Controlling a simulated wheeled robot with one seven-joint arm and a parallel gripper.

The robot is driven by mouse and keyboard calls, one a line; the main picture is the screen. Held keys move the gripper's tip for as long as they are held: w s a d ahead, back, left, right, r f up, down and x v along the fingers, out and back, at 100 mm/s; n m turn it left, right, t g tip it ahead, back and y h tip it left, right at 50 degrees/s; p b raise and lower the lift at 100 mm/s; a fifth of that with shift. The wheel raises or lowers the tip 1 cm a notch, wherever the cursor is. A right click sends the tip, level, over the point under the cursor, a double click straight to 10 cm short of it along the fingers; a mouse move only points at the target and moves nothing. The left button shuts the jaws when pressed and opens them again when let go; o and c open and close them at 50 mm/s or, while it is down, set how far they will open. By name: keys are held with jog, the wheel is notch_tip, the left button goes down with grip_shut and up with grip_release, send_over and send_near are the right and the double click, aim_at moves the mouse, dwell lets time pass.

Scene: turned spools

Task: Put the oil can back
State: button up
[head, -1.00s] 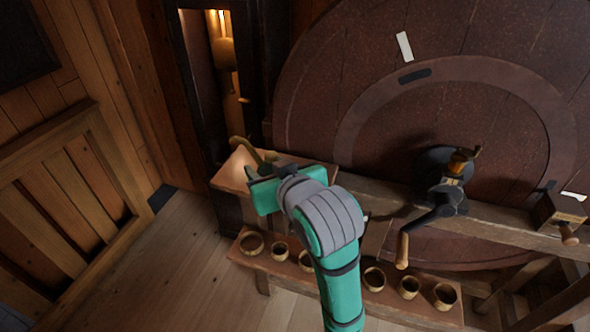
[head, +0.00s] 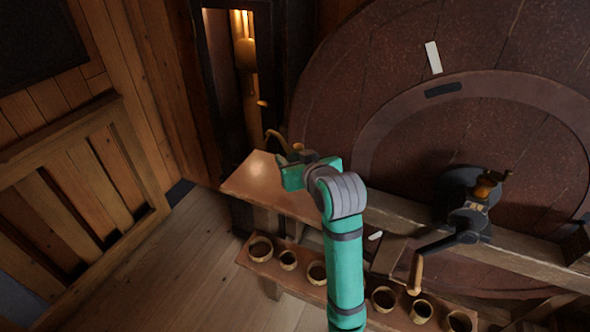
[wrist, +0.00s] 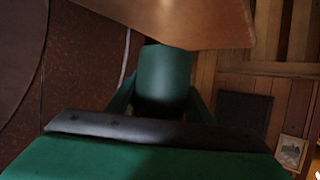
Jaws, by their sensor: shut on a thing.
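My gripper is shut on the can, over the back right part of a copper-brown shelf (head: 250,182). The can appears upright. I cannot tell whether it touches the shelf. In the wrist view my green gripper parts (wrist: 163,80) show below a smooth brown surface (wrist: 170,18) at the top edge.
A lower plank (head: 283,272) carries several small round cups. A large dark red wheel (head: 400,130) with a black crank (head: 450,240) stands to the right. A lit narrow niche (head: 240,80) is behind the shelf. Wooden floor (head: 170,270) is open at the left.

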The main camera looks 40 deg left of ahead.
jog(key=shift+w+a+f, duration=0.3)
jog(key=shift+w+f, duration=0.2)
jog(key=shift+f, duration=0.15)
jog(key=shift+w+a+f, duration=0.25)
jog(key=shift+w+f, duration=0.2)
jog(key=shift+f, duration=0.15)
jog(key=shift+w+a+f, duration=0.1)
jog(key=shift+w+f, duration=0.05)
jog(key=shift+f, duration=0.8)
jog(key=shift+w+a+f, duration=0.1)
jog(key=shift+w+f, duration=0.05)
jog(key=shift+f, duration=0.75)
jog(key=shift+f, duration=0.1)
jog(key=o, duration=1.1)
jog(key=shift+f, duration=0.1)
jog(key=shift+s+d+r, duration=0.15)
jog(key=shift+d+r, duration=0.15)
jog(key=v, duration=1.1)
jog(key=shift+s+d+r, duration=0.1)
jog(key=shift+d, duration=0.1)
